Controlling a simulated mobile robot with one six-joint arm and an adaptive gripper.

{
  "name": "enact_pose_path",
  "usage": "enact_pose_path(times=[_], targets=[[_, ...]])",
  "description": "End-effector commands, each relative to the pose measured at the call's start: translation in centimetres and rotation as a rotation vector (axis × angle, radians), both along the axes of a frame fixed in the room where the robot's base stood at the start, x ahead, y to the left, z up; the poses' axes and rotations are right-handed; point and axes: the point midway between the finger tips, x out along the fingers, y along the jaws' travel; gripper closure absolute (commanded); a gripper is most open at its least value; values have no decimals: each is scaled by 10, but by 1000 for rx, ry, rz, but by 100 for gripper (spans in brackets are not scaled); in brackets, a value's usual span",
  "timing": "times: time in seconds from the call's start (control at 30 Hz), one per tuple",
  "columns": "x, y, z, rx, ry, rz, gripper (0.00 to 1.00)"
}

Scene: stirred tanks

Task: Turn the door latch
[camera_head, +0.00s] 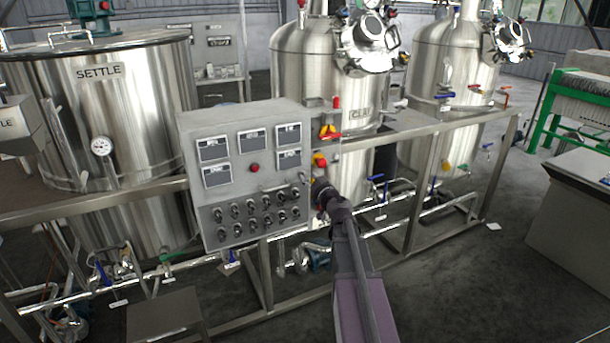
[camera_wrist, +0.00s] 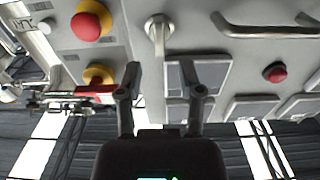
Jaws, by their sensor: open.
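A silver latch (camera_wrist: 158,30) with a round head and a short stem is on the front of the grey control cabinet in the wrist view. My gripper (camera_wrist: 158,75) is open, its two fingers apart and nothing seen held between them. The latch shows just beyond the fingertips, in line with the gap; I cannot tell whether they touch. In the head view my gripper (camera_head: 320,190) is at the right edge of the grey cabinet (camera_head: 242,235). The latch cannot be made out clearly there.
A bar handle (camera_wrist: 265,31) and a red button (camera_wrist: 276,73) are right of the latch in the wrist view. A red-and-yellow knob (camera_wrist: 90,22) is left of it. Steel frame rails (camera_head: 420,135) run beside the cabinet; open floor (camera_head: 470,285) lies to the right.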

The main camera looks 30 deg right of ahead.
Motion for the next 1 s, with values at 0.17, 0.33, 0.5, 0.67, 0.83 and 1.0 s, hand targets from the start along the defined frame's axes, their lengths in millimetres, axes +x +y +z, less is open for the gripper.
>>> enact_pose_path(times=[0.17, 0.33, 0.5, 0.67, 0.83, 1.0], targets=[[24, -1, 0, 0, 0, 1, 51], [34, 0, 0, 0, 0, 0, 51], [36, 0, 0, 0, 0, 0, 51], [36, 0, 0, 0, 0, 0, 51], [36, 0, 0, 0, 0, 0, 84], [36, 0, 0, 0, 0, 0, 100]])
